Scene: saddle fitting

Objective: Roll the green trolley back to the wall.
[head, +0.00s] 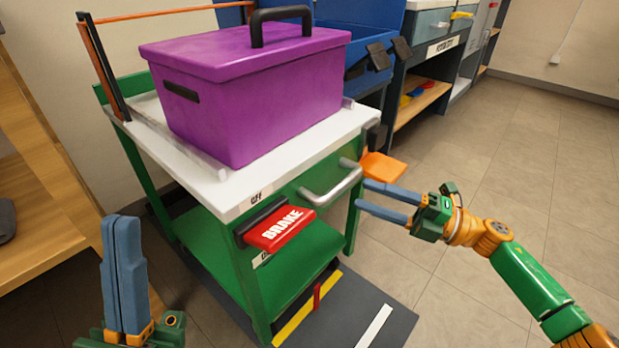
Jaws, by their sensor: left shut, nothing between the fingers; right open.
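The green trolley (215,240) stands in the middle of the head view with a white top (285,155) and a lower green shelf. A purple lidded box (250,110) with a black handle sits on its top. A silver bar handle (332,184) is on its near side. Left of that handle is a red lever marked BRAKE (280,228), beside a label reading OFF. My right gripper (363,195) is open just right of the silver handle; I cannot tell whether it touches the handle. My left gripper (122,220) is shut and empty, pointing up at the lower left, apart from the trolley.
A dark mat (380,305) with yellow and white stripes lies under the trolley. A wooden shelf unit (45,190) stands close on the left. A blue case (365,70) and a grey cabinet (430,50) stand behind. Tiled floor (500,150) is open on the right.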

